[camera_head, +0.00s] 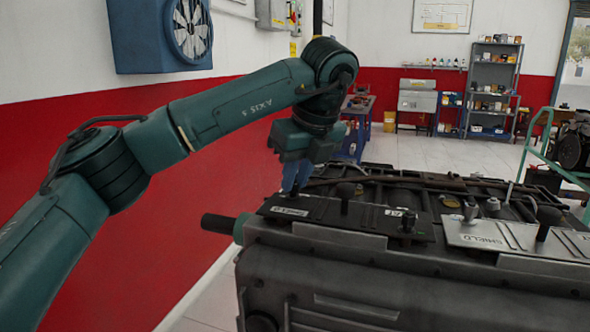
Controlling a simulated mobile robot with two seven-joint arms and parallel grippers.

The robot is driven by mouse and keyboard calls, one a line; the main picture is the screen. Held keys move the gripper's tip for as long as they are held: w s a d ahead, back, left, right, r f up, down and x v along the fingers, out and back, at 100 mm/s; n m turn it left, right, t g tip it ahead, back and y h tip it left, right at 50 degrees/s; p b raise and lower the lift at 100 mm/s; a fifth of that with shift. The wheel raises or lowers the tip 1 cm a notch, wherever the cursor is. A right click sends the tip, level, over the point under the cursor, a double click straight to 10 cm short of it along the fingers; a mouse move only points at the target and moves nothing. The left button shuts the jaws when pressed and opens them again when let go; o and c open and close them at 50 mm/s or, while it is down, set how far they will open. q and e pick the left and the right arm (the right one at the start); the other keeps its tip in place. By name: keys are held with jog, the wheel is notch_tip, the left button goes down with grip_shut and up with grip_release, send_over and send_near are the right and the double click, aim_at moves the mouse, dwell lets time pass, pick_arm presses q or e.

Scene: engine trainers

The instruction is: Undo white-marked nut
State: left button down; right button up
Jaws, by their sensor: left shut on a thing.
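The grey engine block (330,275) fills the lower right, with dark cover plates on top. My left gripper (294,190) points down at the far left end of the engine top, above or at the dark labelled plate (325,208). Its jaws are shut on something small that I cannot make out. A dark nut or stud (408,221) stands on the plate further right, beside a small white mark (394,213). I cannot tell for sure whether it is the white-marked nut. My right gripper is not in view.
A silver plate marked SHIELD (490,233) lies on the right of the engine top. Black upright knobs (346,194) and (547,220) stick up from the covers. A dark shaft end (218,223) juts out left. A green trolley (543,150) stands at the right.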

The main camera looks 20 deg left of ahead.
pick_arm(q)
jog(key=shift+w+r+n+g+p, duration=0.15)
jog(key=shift+n+p, duration=0.1)
jog(key=shift+n, duration=0.25)
jog(key=shift+s+r+n+g+p, duration=0.15)
jog(key=shift+n+p, duration=0.1)
jog(key=shift+n, duration=0.25)
jog(key=shift+w+d+f+n+g+y+p, duration=0.15)
jog(key=shift+n+g+y+p, duration=0.25)
jog(key=shift+n+p, duration=0.5)
jog(key=shift+w+n+g, duration=0.1)
jog(key=shift+n+g, duration=0.3)
jog(key=shift+n, duration=0.7)
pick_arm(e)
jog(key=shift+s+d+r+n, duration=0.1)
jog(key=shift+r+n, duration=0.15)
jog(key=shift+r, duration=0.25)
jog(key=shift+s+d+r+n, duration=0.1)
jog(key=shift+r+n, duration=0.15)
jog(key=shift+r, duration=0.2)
pick_arm(q)
jog(key=shift+f+p, duration=0.1)
jog(key=shift+p, duration=0.25)
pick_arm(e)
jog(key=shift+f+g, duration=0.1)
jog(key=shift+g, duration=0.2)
